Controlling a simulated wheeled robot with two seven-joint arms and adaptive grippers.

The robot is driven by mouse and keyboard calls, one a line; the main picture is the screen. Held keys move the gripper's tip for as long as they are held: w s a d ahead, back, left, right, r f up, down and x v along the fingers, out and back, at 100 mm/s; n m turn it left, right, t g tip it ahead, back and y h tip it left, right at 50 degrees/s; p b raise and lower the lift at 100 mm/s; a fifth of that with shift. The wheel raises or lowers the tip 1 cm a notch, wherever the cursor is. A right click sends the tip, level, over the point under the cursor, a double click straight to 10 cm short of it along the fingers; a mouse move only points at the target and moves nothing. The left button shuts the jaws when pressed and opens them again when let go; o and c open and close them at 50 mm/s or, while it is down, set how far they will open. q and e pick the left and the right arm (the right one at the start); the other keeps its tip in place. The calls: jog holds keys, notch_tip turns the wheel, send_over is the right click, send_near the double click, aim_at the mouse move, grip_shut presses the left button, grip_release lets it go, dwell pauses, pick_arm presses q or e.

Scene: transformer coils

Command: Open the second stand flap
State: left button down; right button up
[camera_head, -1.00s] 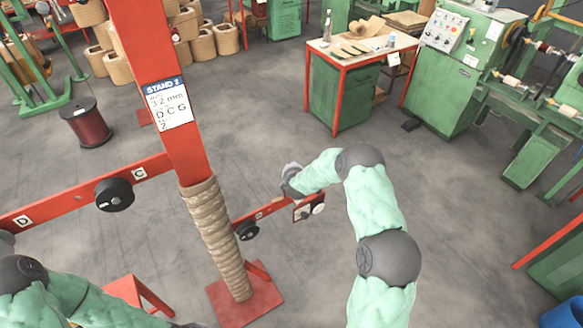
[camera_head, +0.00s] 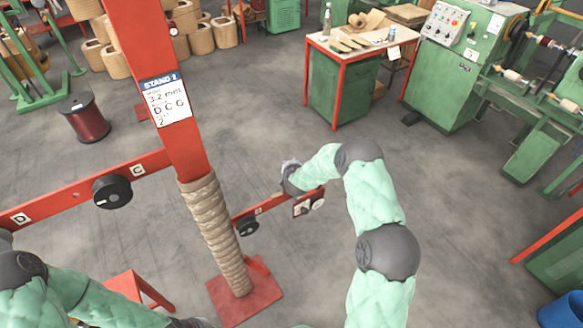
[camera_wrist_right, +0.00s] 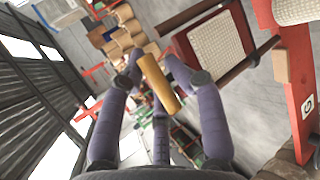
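The red stand labelled STAND 2 (camera_head: 164,98) rises left of centre, with rope wound round its lower post. Its left bar (camera_head: 75,196) carries labels D and C and a black disc (camera_head: 112,191). Its right bar (camera_head: 268,207) carries another black disc (camera_head: 246,226) and a small red-and-white end piece (camera_head: 308,203). My right gripper (camera_head: 291,178) is at the far side of this right bar; my arm hides contact details. In the right wrist view a tan cylinder (camera_wrist_right: 159,84) lies between its fingers (camera_wrist_right: 153,66); a firm grip cannot be confirmed.
A red bar labelled G (camera_wrist_right: 304,90) and a red-framed pale mesh block (camera_wrist_right: 216,45) stand beside the right gripper. A workbench (camera_head: 360,48) and green machine (camera_head: 452,70) stand behind. A dark red spool (camera_head: 85,118) is on the floor at left. Grey floor is open between them.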

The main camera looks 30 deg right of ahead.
jog(key=v, duration=1.2)
jog(key=shift+w, duration=0.1)
jog(key=s+a+f+m+g+y+b, duration=0.2)
jog(key=s+a+f+m+b, duration=0.3)
jog(key=f, duration=0.4)
jog(key=s+a+f+m+g+y+b, duration=0.2)
jog(key=s+a+f+m+y, duration=0.1)
jog(key=s+a+f, duration=0.6)
jog(key=s+a+f+m+g+y+b, duration=0.25)
jog(key=s+a+f+m+b, duration=0.2)
jog(key=f, duration=0.55)
jog(key=s+a+f+m+g+b, duration=0.1)
jog(key=s+a+f+m+g, duration=0.1)
jog(key=s, duration=0.4)
jog(key=s+a+f+m+g+b, duration=0.2)
jog(key=s+a+f+m, duration=0.1)
jog(key=s, duration=0.3)
jog(key=shift+s+a+f+m+y, duration=0.15)
jog(key=shift+s+f+m+y, duration=0.15)
jog(key=shift+f+m+y, duration=0.25)
jog(key=shift+r, duration=0.15)
